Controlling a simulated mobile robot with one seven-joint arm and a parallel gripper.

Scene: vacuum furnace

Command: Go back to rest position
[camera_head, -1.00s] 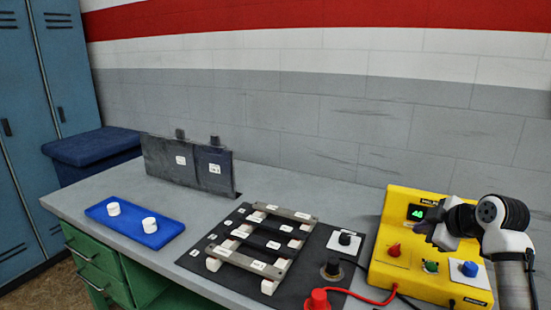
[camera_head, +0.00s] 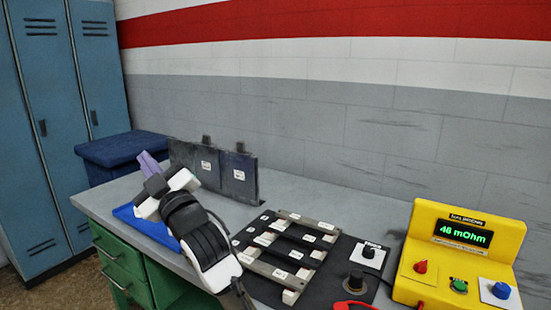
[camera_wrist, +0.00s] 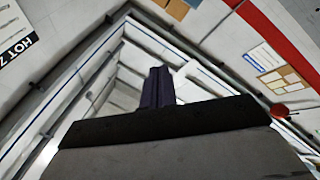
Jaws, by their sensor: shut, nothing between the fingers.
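My gripper (camera_head: 149,164) is raised above the left part of the bench in the head view, in front of the blue tray (camera_head: 140,219), and hides most of that tray. Its purple fingers point up and are shut with nothing between them. In the wrist view my gripper (camera_wrist: 157,72) shows as a dark closed pair of fingers against the ceiling. My gripper touches nothing that I can see.
A yellow meter (camera_head: 452,262) reading 46 mOhm stands at the bench's right. A rack of bars (camera_head: 287,250) lies on a black mat in the middle. Dark panels (camera_head: 238,176) stand behind. Blue lockers (camera_head: 50,80) and a blue bin (camera_head: 105,148) are at left.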

